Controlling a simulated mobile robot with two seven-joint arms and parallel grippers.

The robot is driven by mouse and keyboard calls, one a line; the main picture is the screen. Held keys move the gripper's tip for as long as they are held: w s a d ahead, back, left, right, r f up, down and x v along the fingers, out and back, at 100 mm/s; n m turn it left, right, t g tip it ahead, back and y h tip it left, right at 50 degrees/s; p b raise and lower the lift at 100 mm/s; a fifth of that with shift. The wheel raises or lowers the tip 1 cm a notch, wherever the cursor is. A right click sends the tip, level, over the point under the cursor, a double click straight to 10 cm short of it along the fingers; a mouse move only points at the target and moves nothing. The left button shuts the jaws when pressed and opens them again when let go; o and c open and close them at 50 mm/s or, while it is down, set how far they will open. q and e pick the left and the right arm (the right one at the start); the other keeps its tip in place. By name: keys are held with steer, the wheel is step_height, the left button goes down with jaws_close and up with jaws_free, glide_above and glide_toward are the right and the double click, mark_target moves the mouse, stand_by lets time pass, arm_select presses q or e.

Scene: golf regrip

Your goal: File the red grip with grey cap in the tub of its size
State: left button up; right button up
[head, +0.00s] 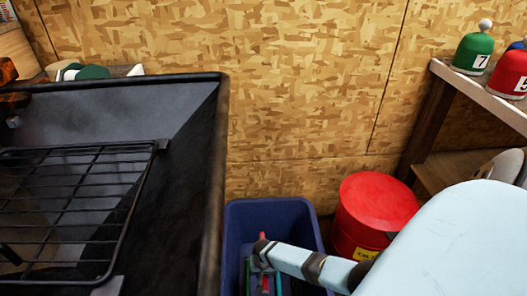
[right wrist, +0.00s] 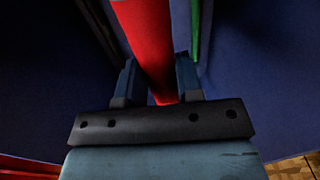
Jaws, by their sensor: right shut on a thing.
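My right gripper (head: 264,262) is down inside the blue tub (head: 238,222), which stands on the floor. In the right wrist view its two fingers (right wrist: 157,82) are shut on a red grip (right wrist: 146,35), one finger on each side. The red grip also shows as a thin red strip in the head view (head: 265,284). Its grey cap cannot be made out clearly. A green grip (right wrist: 195,25) stands beside it in the right wrist view, apart from the fingers. The tub's floor is hidden. My left gripper is not in view.
A black sink-like basin (head: 214,150) with a wire rack (head: 75,205) fills the left. A red drum (head: 377,203) stands right of the tub. A shelf (head: 490,100) at right holds a green numbered headcover (head: 473,52) and a red one (head: 510,75).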

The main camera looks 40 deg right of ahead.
steer(key=shift+r+p, duration=2.6)
steer(key=shift+p, duration=0.1)
steer(key=shift+f, duration=0.1)
